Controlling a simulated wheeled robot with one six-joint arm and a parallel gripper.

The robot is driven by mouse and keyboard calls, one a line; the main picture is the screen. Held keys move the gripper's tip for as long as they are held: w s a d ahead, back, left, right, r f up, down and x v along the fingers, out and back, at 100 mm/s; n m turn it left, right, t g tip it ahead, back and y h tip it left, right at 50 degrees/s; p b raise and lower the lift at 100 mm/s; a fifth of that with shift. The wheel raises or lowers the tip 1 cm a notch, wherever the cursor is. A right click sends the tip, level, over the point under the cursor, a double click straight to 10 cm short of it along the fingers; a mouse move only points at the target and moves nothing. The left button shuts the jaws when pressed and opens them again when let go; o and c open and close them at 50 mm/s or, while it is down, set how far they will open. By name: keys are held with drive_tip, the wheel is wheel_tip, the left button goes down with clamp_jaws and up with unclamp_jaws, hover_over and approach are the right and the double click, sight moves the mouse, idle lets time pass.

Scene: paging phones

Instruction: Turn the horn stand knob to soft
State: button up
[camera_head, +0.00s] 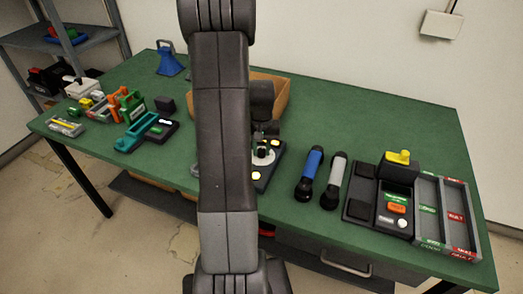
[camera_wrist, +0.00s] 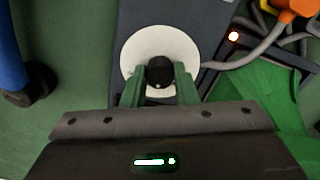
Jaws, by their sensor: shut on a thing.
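The horn stand knob (camera_wrist: 160,72) is a small black knob on a round white dial (camera_wrist: 135,48) in the wrist view. The dial sits on a dark panel (camera_wrist: 200,12). My gripper (camera_wrist: 160,80) is shut on the knob, with one green finger on each side of it. A small light mark shows on the knob's near side. I cannot read any setting on the dial. In the head view my arm hides much of the stand; part of its white dial (camera_head: 267,154) shows at the gripper, with yellow lit spots beside it.
A blue handset (camera_head: 310,170) and a grey handset (camera_head: 334,178) lie right of the stand. Farther right are a dark console with a yellow knob (camera_head: 399,156) and a sorting tray (camera_head: 457,206). A teal device (camera_head: 138,137) lies left. Green table (camera_head: 400,120) is clear behind the handsets.

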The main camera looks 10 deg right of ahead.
sight(262, 150)
drive_tip(key=n+b, duration=0.1)
drive_tip(key=n, duration=0.3)
drive_tip(key=shift+n, duration=0.3)
drive_tip(key=shift+n+b, duration=0.3)
drive_tip(key=shift+n, duration=2)
drive_tip(key=shift+r, duration=0.1)
drive_tip(key=o, duration=1)
wheel_tip(262, 150, up, 14)
drive_tip(key=shift+f, duration=0.25)
